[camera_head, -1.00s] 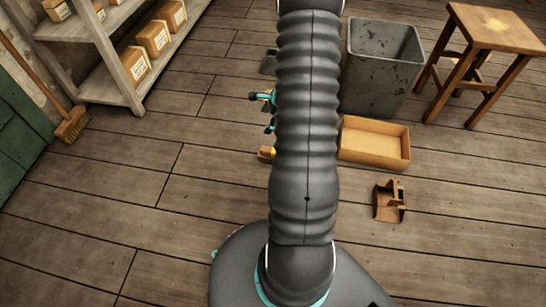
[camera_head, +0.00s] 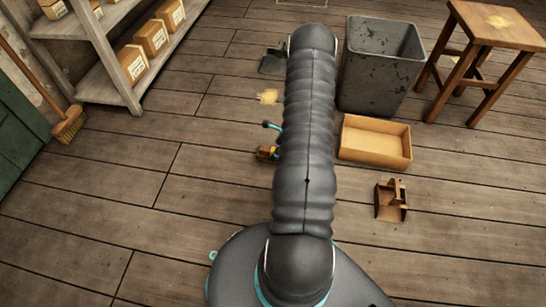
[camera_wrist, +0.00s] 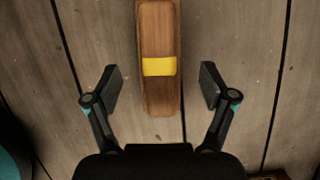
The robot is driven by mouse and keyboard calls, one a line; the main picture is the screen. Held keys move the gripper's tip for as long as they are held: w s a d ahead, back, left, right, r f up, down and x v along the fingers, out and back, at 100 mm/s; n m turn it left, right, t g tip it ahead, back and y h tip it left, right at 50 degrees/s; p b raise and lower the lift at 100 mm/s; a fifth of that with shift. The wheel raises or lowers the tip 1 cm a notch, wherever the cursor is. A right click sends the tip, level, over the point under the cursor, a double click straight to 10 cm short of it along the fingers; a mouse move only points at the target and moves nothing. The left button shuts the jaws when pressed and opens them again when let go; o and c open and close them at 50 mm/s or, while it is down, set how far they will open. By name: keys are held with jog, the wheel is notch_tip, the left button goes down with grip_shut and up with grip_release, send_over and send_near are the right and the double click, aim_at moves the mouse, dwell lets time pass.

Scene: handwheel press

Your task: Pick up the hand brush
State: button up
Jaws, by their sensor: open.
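The hand brush shows in the wrist view as a long wooden handle or back (camera_wrist: 160,100) with a yellow band across it. It lies on the plank floor, pointing up the picture, and its top end runs out of view. My gripper (camera_wrist: 160,72) is open and empty, with one finger on each side of the brush and clear gaps between. The fingers do not touch it. In the head view a small brown and yellow piece beside my arm looks like the brush's end (camera_head: 265,152); my arm hides the rest, and most of my gripper.
A grey bin (camera_head: 378,70), an open shallow wooden box (camera_head: 374,155) and a small wooden item (camera_head: 390,201) stand right of my arm. A stool (camera_head: 490,40) is further right. A dark dustpan (camera_head: 271,64) and yellowish dust (camera_head: 268,97) lie left. A broom (camera_head: 68,125) leans near shelves.

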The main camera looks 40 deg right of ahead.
aim_at(271, 154)
jog(key=shift+b+x, duration=0.45)
jog(key=shift+x, duration=2.4)
jog(key=shift+w+f+b, duration=0.1)
jog(key=shift+f+b, duration=0.1)
jog(key=shift+b, duration=0.25)
jog(key=c, duration=1.4)
jog(key=shift+r, duration=0.1)
jog(key=shift+r+p, duration=0.5)
jog(key=shift+p, duration=0.1)
jog(key=r, duration=0.2)
jog(key=r+p, duration=0.1)
jog(key=r, duration=0.1)
jog(key=shift+w+d+r, duration=0.1)
jog(key=shift+d, duration=0.3)
jog(key=d+r, duration=0.2)
jog(key=d, duration=0.1)
jog(key=w+d+r+p, duration=0.1)
jog(key=d+r, duration=0.1)
jog(key=d, duration=0.2)
jog(key=w+d+r, duration=0.1)
jog(key=d+r, duration=0.1)
jog(key=d, duration=0.1)
jog(key=shift+w+d, duration=0.1)
jog(key=shift+d, duration=0.2)
